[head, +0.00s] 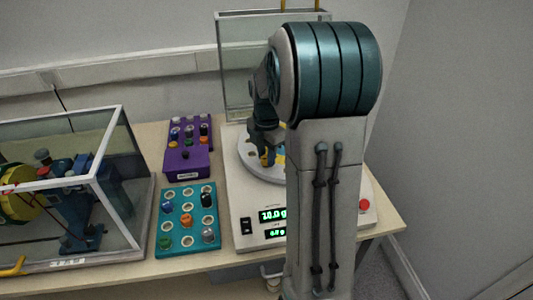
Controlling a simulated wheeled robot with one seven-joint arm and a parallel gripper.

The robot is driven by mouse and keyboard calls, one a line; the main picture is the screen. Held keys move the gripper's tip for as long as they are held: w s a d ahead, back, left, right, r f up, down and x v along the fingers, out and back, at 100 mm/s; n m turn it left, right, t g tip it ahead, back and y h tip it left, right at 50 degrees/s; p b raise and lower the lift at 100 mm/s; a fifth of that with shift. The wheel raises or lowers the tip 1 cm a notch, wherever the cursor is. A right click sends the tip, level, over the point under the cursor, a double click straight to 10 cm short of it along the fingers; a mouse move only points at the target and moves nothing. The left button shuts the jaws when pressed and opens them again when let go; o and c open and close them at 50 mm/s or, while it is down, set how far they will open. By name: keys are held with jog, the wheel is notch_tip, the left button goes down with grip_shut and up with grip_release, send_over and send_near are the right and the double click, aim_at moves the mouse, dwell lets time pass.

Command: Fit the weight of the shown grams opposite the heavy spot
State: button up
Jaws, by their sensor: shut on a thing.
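A white machine (243,205) stands on the table with a round pale disc (246,160) on top. Its upper green display (273,214) seems to read 20.0 g, though the first digit is blurred. The lower display (276,232) is smaller and hard to read. My gripper (266,152) points down over the disc, shut on a small yellow-orange weight (267,160). I cannot tell whether the weight touches the disc. My arm hides the disc's right side, and I cannot make out the heavy spot.
A teal tray (164,246) and a purple rack (185,163) hold several coloured weights left of the machine. A clear-walled case (128,190) with a yellow and blue device stands farther left. A raised clear guard (235,60) stands behind the disc. A red button (364,206) is at right.

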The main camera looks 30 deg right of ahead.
jog(key=shift+f+b, duration=0.3)
jog(key=shift+f, duration=0.25)
jog(key=o, duration=1)
notch_tip(320, 180, up, 14)
jog(key=shift+a+f, duration=0.1)
dwell(0.3)
